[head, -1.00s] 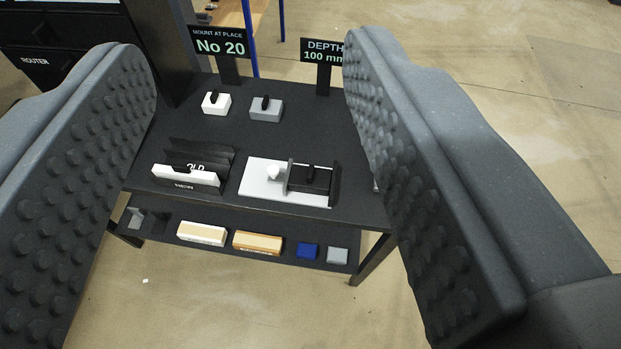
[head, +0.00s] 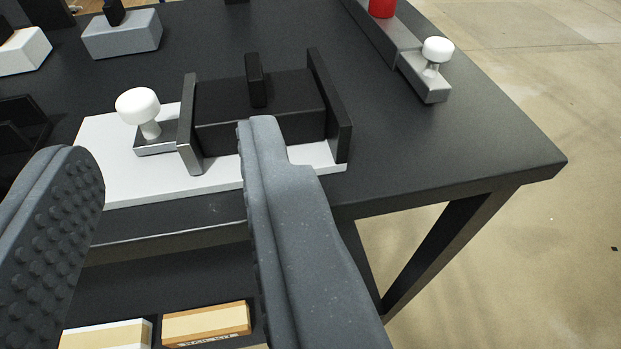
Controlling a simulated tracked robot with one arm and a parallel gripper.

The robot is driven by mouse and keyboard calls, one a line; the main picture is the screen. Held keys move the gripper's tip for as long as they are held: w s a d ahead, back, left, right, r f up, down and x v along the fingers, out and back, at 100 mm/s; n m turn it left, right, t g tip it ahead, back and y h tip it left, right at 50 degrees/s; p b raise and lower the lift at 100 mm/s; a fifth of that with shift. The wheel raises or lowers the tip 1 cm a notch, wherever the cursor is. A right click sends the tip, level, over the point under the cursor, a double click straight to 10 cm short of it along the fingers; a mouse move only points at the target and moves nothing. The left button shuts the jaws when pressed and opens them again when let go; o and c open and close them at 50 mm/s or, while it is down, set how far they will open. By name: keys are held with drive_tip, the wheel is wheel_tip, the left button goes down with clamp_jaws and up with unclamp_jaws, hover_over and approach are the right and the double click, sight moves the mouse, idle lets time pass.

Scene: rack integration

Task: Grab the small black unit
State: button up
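A small black unit (head: 290,98), a block with an upright black fin on top, sits on a white base plate (head: 100,188) on the table. It stands between two upright black plates, with a white knob (head: 138,104) to its left. My gripper (head: 168,140) is open and empty. Its right finger overlaps the front of the unit and the plate's front edge in the picture; I cannot tell whether it touches. Its left finger is at the far left, left of the white plate. The unit's lower front is partly hidden by the right finger.
A grey block (head: 122,36) and a white block (head: 22,52) with black handles stand behind left. A rail with a red part (head: 381,8) and a white knob (head: 437,50) lies at right. A lower shelf holds cream-and-tan boxes (head: 207,322). The table's right corner is clear.

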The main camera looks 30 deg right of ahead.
drive_tip(key=h+b, duration=0.1)
approach(256, 87)
drive_tip(key=w, duration=0.1)
drive_tip(key=w+f+b, duration=0.1)
drive_tip(key=w+d+f, duration=0.1)
drive_tip(key=w, duration=0.1)
drive_tip(key=shift+w+b, duration=0.1)
drive_tip(key=shift+b, duration=0.2)
drive_tip(key=shift+r+b+x, duration=0.2)
drive_tip(key=shift+b+x, duration=0.1)
drive_tip(key=shift+x, duration=0.55)
drive_tip(key=shift+r+b+x, duration=0.2)
drive_tip(key=shift+b+x, duration=0.05)
drive_tip(key=shift+x, duration=0.6)
drive_tip(key=shift+r+b+x, duration=0.15)
drive_tip(key=shift+b+x, duration=0.15)
drive_tip(key=shift+x, duration=0.55)
drive_tip(key=shift+d, duration=0.1)
clamp_jaws()
